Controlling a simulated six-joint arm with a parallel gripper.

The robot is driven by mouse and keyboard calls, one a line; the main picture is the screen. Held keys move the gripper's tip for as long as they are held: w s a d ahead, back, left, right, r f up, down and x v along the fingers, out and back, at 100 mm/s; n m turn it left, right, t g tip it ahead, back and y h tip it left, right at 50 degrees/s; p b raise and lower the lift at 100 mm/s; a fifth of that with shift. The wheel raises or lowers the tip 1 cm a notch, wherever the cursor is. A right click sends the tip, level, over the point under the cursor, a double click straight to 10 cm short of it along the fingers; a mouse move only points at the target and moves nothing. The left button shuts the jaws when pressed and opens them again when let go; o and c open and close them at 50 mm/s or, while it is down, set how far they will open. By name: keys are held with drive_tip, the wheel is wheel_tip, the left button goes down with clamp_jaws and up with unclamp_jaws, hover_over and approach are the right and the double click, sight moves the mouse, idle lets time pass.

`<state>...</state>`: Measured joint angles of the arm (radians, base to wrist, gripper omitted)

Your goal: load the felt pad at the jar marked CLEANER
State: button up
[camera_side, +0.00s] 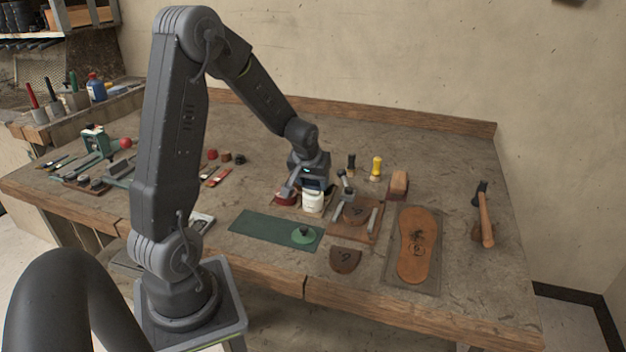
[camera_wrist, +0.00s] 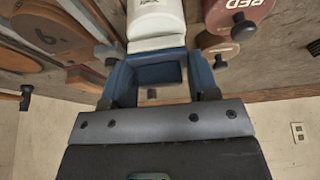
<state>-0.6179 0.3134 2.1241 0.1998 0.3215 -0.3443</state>
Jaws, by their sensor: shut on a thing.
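My gripper (camera_wrist: 158,85) is shut on a blue-grey block with a pale front edge, which I take to be the felt pad (camera_wrist: 158,68). In the side view my gripper (camera_side: 313,186) points down just above a small white jar (camera_side: 313,203). In the wrist view the white jar (camera_wrist: 155,15) is straight ahead of the pad's pale edge. Its label is cut off and too small to read, so I cannot confirm CLEANER. Whether the pad touches the jar I cannot tell.
A reddish-brown lidded pot marked RED (camera_wrist: 238,15) stands close beside the jar. A wooden board (camera_side: 358,233) with a brown piece is close on the right, then a sole (camera_side: 417,245).

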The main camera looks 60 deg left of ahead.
drive_tip(key=shift+f, duration=0.6)
idle(1.4)
drive_tip(key=shift+r, duration=3.55)
